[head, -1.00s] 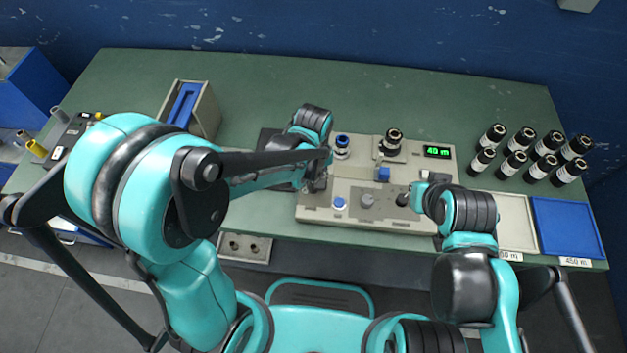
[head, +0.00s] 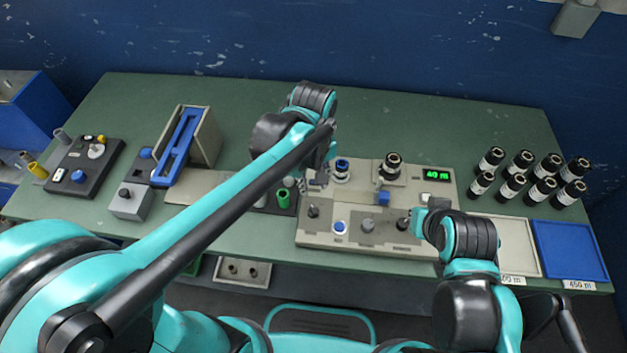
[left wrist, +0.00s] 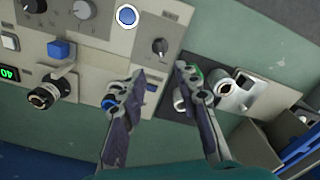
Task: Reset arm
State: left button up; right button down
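My left arm reaches across the table in the head view, and its gripper (head: 318,180) hangs over the left edge of the beige control panel (head: 350,238). In the left wrist view the two fingers of that gripper (left wrist: 161,74) stand apart with nothing held between them. A blue-ringed part (left wrist: 112,100) lies just behind the left finger there. My right gripper (head: 416,218) is at the right part of the panel, close beside a dark knob (head: 403,224). Its fingers are too small and covered to read, and I cannot tell whether it touches the knob.
Several black bottles (head: 513,188) stand at the right behind a beige tray (head: 520,235) and a blue tray (head: 570,250). A blue-and-grey device (head: 185,145) and a dark button box (head: 85,165) stand at the left. The table's back strip is clear.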

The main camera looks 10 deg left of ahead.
pick_arm(q)
jog(key=shift+a+r, duration=0.1)
dwell(0.5)
jog(key=s+a+r+m+t, duration=0.1)
jog(key=s+a+m+t, duration=0.5)
jog(key=a, duration=0.6)
jog(key=shift+s+r+t, duration=0.15)
jog(key=shift+r+t, duration=0.25)
jog(key=shift+t, duration=0.2)
